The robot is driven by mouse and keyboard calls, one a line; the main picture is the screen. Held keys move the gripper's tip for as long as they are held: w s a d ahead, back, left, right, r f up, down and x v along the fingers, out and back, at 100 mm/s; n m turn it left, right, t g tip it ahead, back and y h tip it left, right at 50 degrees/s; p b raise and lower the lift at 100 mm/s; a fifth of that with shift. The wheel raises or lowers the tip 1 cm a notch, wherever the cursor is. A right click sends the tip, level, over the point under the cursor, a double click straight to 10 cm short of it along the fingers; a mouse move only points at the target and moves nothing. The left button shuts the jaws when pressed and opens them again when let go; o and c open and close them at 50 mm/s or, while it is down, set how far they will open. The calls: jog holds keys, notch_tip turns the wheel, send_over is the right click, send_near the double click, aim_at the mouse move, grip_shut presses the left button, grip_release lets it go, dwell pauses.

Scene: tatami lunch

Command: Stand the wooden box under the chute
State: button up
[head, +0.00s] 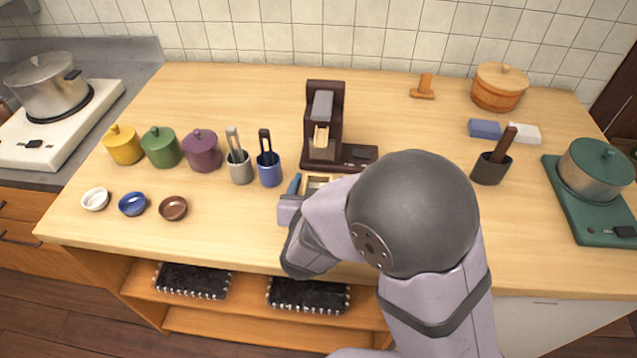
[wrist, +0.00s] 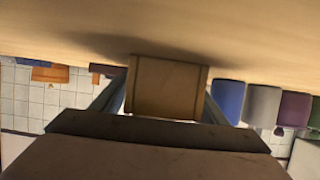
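The wooden box (head: 318,179) is pale and open-topped, and stands just in front of the dark dispenser, short of the spot below its chute (head: 321,137). In the wrist view the box (wrist: 167,86) fills the space between my fingers. My gripper (wrist: 162,100) is shut on it, with one finger at each side. In the head view my arm hides the near part of the box and most of the gripper. The box is close to the table top; I cannot tell whether it touches.
The dispenser's base (head: 358,155) lies directly behind the box. A blue cup (head: 269,175) and a grey cup (head: 240,172) with utensils stand close on the left, beyond them lidded pots (head: 202,150) and small bowls (head: 173,208). A dark holder (head: 489,171) stands to the right.

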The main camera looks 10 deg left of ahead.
jog(key=shift+r, duration=0.2)
jog(key=v, duration=0.9)
jog(key=shift+s+a, duration=0.1)
jog(key=shift+s+f+b, duration=0.1)
jog(key=shift+s+b, duration=0.05)
jog(key=shift+b, duration=0.65)
jog(key=shift+s+r+b, duration=0.25)
jog(key=shift+s+b, duration=0.05)
jog(key=shift+b, duration=0.75)
jog(key=b+v, duration=0.1)
jog(key=b, duration=0.1)
jog(key=shift+s+r+b, duration=0.15)
jog(key=shift+s+b, duration=0.15)
jog(key=shift+b, duration=0.05)
jog(key=shift+r, duration=0.1)
